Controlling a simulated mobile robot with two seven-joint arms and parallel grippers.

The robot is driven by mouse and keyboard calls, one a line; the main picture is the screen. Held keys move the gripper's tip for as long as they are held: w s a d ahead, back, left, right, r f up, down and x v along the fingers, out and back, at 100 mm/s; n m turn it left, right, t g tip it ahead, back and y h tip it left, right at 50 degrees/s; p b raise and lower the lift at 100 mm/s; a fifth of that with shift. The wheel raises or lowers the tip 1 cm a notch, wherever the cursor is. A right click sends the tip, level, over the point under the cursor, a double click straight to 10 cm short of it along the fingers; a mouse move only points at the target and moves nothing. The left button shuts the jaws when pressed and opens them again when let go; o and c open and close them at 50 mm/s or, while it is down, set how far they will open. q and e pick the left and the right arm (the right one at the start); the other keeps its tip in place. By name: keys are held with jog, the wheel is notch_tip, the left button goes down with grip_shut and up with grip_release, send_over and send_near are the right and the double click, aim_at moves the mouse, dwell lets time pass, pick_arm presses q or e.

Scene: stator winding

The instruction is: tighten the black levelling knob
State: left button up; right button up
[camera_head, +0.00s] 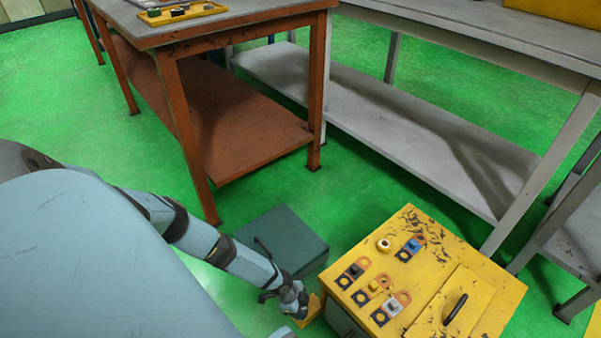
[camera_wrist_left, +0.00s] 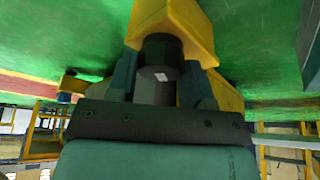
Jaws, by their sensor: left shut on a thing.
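The black levelling knob (camera_wrist_left: 160,52) is a short dark cylinder under a yellow bracket (camera_wrist_left: 172,22) in the left wrist view. My left gripper (camera_wrist_left: 160,72) has a finger on each side of the knob and is shut on it. In the head view my left gripper (camera_head: 299,299) is low, beside the yellow bracket (camera_head: 312,308) at the near left corner of the yellow-topped machine (camera_head: 425,250). The knob cannot be made out there. My right gripper is not in view.
The machine's top carries several switches, a pale round knob (camera_head: 384,244) and a black handle (camera_head: 455,308). A dark teal box (camera_head: 290,238) stands on the green floor close behind my left forearm. An orange-legged table (camera_head: 190,130) and a grey bench (camera_head: 400,125) stand behind.

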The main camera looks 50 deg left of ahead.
pick_arm(q)
jog(key=m+g, duration=0.1)
jog(key=m, duration=0.1)
jog(key=shift+m+h, duration=0.3)
jog(key=shift+m, duration=0.1)
jog(key=m, duration=0.1)
jog(key=m+g, duration=0.1)
jog(key=m, duration=0.1)
jog(key=shift+w+r+m, duration=0.1)
jog(key=shift+w+m, duration=0.05)
jog(key=shift+m, duration=0.15)
jog(key=m+g, duration=0.2)
jog(key=m, duration=0.2)
jog(key=o, duration=0.9)
